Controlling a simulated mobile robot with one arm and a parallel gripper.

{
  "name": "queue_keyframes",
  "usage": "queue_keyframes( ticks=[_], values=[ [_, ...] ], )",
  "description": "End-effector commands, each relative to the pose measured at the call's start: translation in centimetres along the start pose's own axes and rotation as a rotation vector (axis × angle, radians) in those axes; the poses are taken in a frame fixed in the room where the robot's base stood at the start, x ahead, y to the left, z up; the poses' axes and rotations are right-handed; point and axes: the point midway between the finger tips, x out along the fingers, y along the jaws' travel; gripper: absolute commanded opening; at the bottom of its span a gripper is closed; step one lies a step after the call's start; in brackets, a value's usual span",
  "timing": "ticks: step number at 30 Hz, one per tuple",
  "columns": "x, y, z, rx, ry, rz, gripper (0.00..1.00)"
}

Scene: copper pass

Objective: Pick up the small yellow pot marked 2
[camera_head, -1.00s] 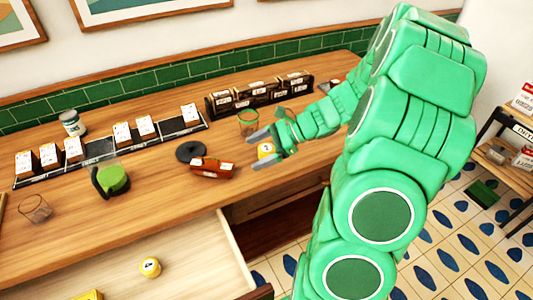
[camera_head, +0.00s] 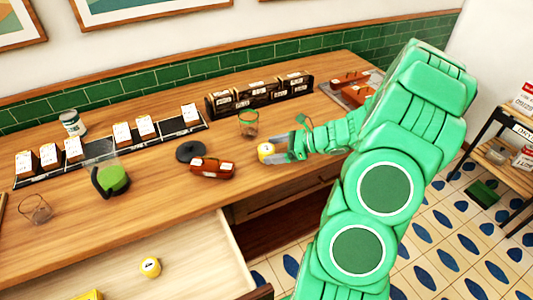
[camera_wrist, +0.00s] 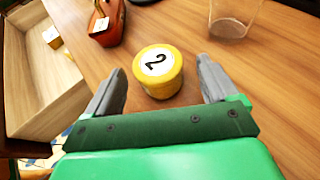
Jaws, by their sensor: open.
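The small yellow pot marked 2 (camera_wrist: 158,72) stands upright on the wooden counter, its white label with a black 2 facing up in the wrist view. It also shows in the head view (camera_head: 265,151), at the tip of my arm. My gripper (camera_wrist: 160,80) is open, with one grey finger to the left of the pot and one to the right. The pot sits at the fingertips, with a gap visible on each side. In the head view my gripper (camera_head: 272,151) is low over the counter and partly overlaps the pot.
A black disc (camera_head: 190,151) and a green-filled jug (camera_head: 112,178) are further left. An open drawer (camera_head: 190,262) below holds another yellow pot (camera_head: 150,267).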

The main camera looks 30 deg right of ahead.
Motion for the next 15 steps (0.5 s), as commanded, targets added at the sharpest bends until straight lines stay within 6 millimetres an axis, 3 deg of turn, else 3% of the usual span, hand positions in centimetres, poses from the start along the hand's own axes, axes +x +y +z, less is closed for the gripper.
queue_keyframes(
  ticks=[9,15],
  values=[
    [4.0,0.3,0.3,0.001,0.000,0.003,0.87],
    [4.8,0.2,0.3,0.001,0.000,0.001,0.87]
  ],
)
